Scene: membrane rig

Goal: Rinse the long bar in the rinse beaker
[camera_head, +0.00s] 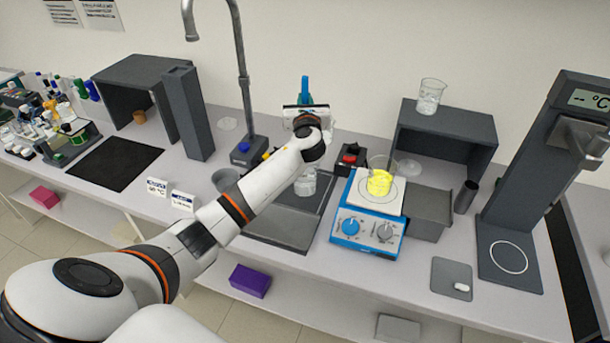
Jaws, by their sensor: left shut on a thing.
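My left gripper (306,112) is above the back of the dark sink tray, shut on an upright blue tool (305,88). The tool's lower end is hidden behind my arm. A clear glass beaker (306,184) stands in the tray below the gripper, partly hidden by my forearm. Another clear beaker (430,97) stands on the grey shelf box at the right. A small white bar (461,287) lies on a grey pad (447,270) at the front right. I cannot tell whether a bar is on the tool's end. My right gripper is not in view.
A blue hotplate stirrer (366,222) holds a beaker of yellow liquid (380,181). The tall faucet (243,90) stands left of the gripper. A grey bin (430,213) and a tall instrument (535,170) are at the right. A black mat (115,164) lies clear at the left.

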